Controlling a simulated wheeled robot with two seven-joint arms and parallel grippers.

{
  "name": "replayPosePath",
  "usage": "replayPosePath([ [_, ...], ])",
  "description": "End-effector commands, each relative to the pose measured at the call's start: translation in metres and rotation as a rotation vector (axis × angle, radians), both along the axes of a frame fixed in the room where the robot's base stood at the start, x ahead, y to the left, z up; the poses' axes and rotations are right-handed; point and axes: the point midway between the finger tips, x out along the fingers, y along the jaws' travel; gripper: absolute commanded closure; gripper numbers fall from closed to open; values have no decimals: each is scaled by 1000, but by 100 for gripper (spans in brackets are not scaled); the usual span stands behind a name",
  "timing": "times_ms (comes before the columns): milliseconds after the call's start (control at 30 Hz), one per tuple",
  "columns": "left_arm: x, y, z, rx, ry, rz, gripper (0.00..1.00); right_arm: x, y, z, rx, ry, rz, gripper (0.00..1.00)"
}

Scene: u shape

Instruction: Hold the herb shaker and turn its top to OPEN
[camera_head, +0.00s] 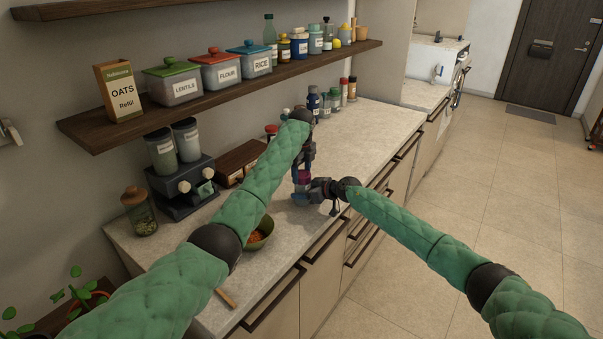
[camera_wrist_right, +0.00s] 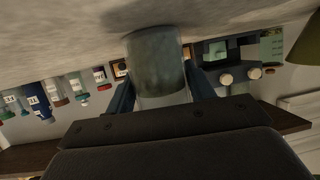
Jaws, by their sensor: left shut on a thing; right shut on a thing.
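The herb shaker (camera_wrist_right: 158,68) shows in the right wrist view as a clear grey-green cylinder between my two right fingers, with its end toward the counter surface. In the head view it is small and mostly hidden by the grippers over the counter. A reddish-purple piece (camera_head: 303,177) shows there between the grippers; I cannot tell if it is the shaker's top. My left gripper (camera_head: 302,178) reaches down from above and is shut at the upper part. My right gripper (camera_head: 305,195) is shut on the body from the right side. The OPEN marking cannot be read.
A bowl of orange food (camera_head: 262,232) stands near the counter's front edge. A grey two-jar dispenser (camera_head: 180,185), a wooden box (camera_head: 238,160) and several spice jars (camera_head: 325,103) line the wall. A shelf (camera_head: 220,88) hangs above. The counter (camera_head: 375,130) is clear toward the far right.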

Motion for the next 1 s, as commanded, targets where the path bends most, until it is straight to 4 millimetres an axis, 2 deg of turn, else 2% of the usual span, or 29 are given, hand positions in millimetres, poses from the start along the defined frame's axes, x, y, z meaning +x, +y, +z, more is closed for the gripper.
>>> replayPosePath([
  [367,0,0,0,0,-1,105,68,-1,1,0,0,0,1,83],
  [1000,-2,1,0,1,-3,674,68,-1,1,0,0,0,2,83],
])
